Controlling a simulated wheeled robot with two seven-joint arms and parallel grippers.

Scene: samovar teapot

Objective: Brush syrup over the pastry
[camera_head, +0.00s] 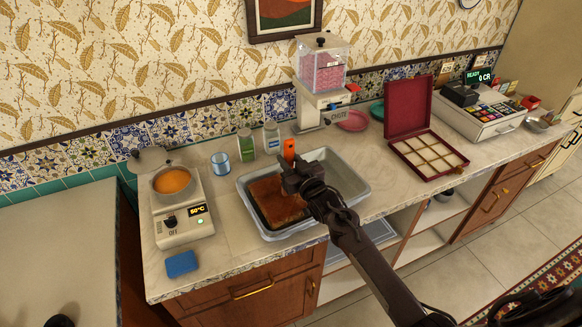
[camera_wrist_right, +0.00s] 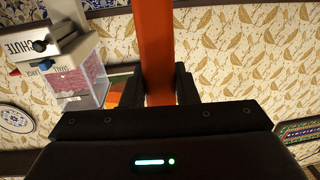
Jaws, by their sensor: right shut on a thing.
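The pastry (camera_head: 270,203) is a brown slab at the left in a grey tray (camera_head: 358,190) on the counter. My right gripper (camera_head: 292,172) is over the pastry's upper right part, shut on an upright orange handle (camera_head: 289,150), which I take for the brush. The handle also shows between the fingers in the right wrist view (camera_wrist_right: 155,50). The brush's lower end is hidden, so I cannot tell whether it touches the pastry. A pan of orange syrup (camera_head: 172,180) sits on a warmer (camera_head: 183,222) reading 50°C. My left gripper is not in view.
A blue sponge (camera_head: 181,264) lies at the front left. A blue-white cup (camera_head: 221,163), a green container (camera_head: 245,142) and a pale bottle (camera_head: 271,136) stand behind the tray. A dispenser (camera_head: 321,75), open red box (camera_head: 427,150) and cash register (camera_head: 485,110) stand farther right.

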